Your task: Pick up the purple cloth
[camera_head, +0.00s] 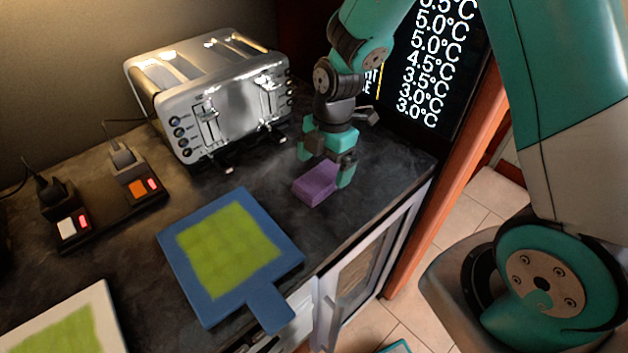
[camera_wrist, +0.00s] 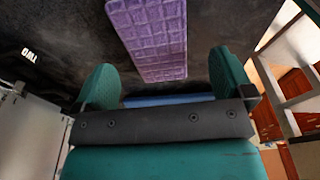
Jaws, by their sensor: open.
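The purple cloth (camera_head: 317,184) is a small folded block with a grid texture. It lies on the dark countertop near the front edge, to the right of the toaster. My gripper (camera_head: 325,168) is open and points down over the cloth, close to its far right part. In the wrist view the cloth (camera_wrist: 150,35) shows ahead of and between the two teal fingers (camera_wrist: 160,85), with nothing held. I cannot tell from these views whether a finger touches the cloth.
A silver toaster (camera_head: 215,95) stands behind left. A blue board with a green top (camera_head: 228,255) lies to the left front. A power strip (camera_head: 105,205) with plugs is at far left. A dark display (camera_head: 430,65) stands behind right. The counter's front edge (camera_head: 385,210) is near.

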